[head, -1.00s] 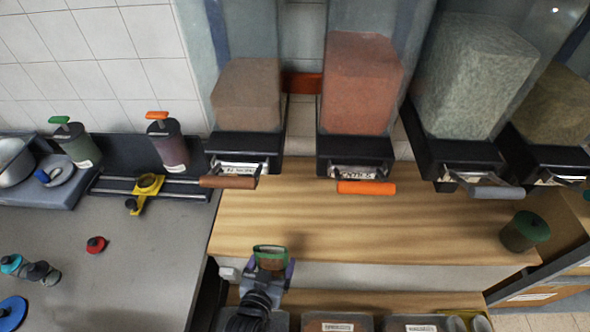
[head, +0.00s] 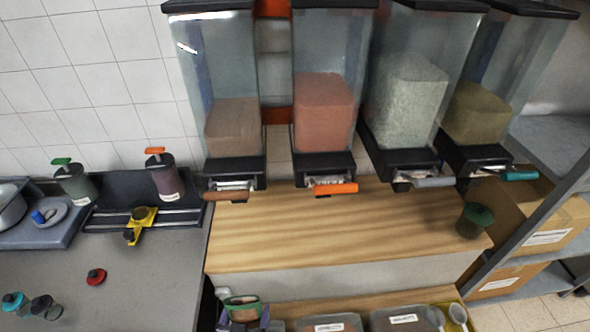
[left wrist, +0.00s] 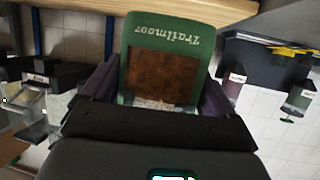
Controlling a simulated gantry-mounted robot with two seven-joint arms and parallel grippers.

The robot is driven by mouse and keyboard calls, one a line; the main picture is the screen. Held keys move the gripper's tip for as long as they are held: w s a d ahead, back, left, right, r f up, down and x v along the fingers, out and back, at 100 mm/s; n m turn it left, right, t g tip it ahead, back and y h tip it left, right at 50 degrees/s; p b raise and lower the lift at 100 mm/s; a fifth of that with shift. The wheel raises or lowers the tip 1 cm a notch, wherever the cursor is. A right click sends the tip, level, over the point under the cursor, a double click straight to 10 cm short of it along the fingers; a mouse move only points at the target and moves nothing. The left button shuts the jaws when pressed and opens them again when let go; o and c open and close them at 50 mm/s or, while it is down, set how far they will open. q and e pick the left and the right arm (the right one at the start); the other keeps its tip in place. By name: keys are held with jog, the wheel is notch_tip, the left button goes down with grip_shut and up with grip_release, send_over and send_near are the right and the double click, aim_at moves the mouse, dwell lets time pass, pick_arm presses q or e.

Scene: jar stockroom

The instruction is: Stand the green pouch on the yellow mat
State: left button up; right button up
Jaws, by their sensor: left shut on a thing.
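The green pouch (head: 243,300) is between the fingers of my left gripper (head: 243,316), near the bottom edge of the head view. In the left wrist view the pouch (left wrist: 163,35) shows upside-down lettering and a window with brown contents; the dark fingers of my gripper (left wrist: 160,95) close on its sides. The pouch is in the air in front of the wooden counter. I cannot make out a yellow mat for certain; a yellow surface (head: 465,326) shows partly at the bottom right, under scoops. My right gripper is not in view.
Several dispensers with handles hang over the wooden counter (head: 330,235), whose middle is clear. A dark green-lidded jar (head: 474,221) stands at its right end. Lidded bins (head: 330,324) sit on the lower shelf. A grey worktop (head: 150,280) with a red knob (head: 96,276) lies left.

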pick_arm(q)
jog(key=a+r+n+y+p, duration=0.1)
jog(key=a+r+p, duration=0.8)
jog(key=r, duration=0.4)
jog(key=shift+p, duration=0.9)
